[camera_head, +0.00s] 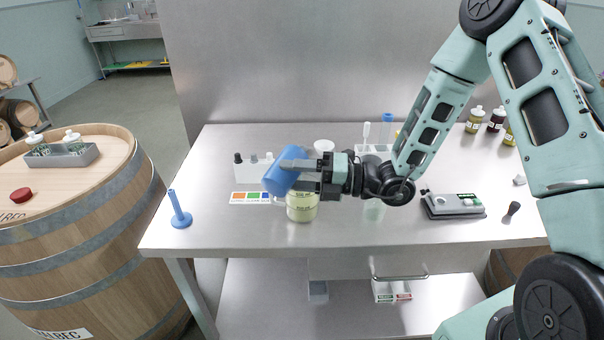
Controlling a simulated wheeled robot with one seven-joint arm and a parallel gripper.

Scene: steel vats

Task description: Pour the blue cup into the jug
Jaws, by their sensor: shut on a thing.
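The blue cup (281,178) is held tilted in my gripper (295,175), its lower end pointing down and left. My gripper is shut on the cup. The jug (302,208) is a clear vessel with a pale yellowish content, standing upright on the steel table. The cup is above and slightly left of the jug, partly in front of its upper left side. The jug's rim is mostly hidden by the cup and gripper. I cannot tell whether liquid is flowing from the cup.
The steel table (230,215) holds a blue stand (179,212) at left, a colour strip (246,198), a bottle rack (252,169) behind, a white bowl (323,146), and a grey device (453,205) at right. A barrel (120,225) stands left.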

